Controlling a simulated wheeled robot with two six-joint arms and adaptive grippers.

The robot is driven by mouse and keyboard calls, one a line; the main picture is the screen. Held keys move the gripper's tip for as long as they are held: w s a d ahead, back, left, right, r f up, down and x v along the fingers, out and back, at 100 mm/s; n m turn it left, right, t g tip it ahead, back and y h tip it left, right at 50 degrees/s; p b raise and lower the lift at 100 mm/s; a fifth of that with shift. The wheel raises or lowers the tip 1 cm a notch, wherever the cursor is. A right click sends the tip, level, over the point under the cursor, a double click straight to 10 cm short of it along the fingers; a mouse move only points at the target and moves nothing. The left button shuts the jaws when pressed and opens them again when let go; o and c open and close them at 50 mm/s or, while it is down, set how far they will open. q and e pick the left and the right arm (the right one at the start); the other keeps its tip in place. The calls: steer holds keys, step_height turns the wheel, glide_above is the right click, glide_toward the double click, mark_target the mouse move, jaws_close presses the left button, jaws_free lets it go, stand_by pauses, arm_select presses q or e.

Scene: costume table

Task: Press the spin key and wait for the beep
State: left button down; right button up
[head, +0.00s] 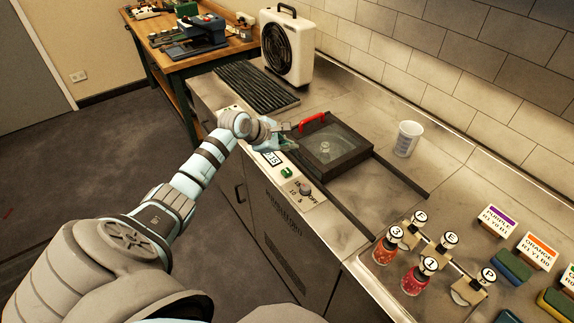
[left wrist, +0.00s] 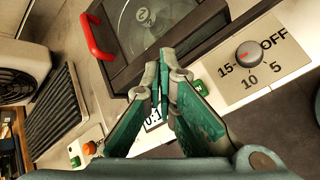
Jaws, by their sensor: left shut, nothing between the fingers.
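The spin machine's dark square lid (head: 350,158) is closed, with a clear window and a red handle (head: 313,118); the handle also shows in the left wrist view (left wrist: 91,38). The light control panel (head: 313,199) in front of it carries a lit display (head: 272,158), a green key (head: 287,173) and a timer knob (head: 305,188). My left gripper (head: 292,144) is shut and empty, over the panel by the lid's front edge. In the left wrist view its fingertips (left wrist: 164,56) are together and partly hide the display; the green key (left wrist: 201,87) is just right of them.
A white fan heater (head: 288,47) and a black ribbed mat (head: 257,86) are at the back left. Numbered red bottles (head: 387,248) and labelled blocks are at lower right. An orange button (left wrist: 89,148) is on the panel's left part.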

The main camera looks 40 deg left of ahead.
mark_target(288, 173)
arm_select(q)
step_height(288, 173, down, 8)
steer(key=b, duration=0.5)
steer(key=shift+r+b, duration=0.1)
steer(key=shift+b, duration=0.2)
stand_by(0.8)
steer(key=shift+f+b, duration=0.35)
steer(key=shift+b, duration=0.1)
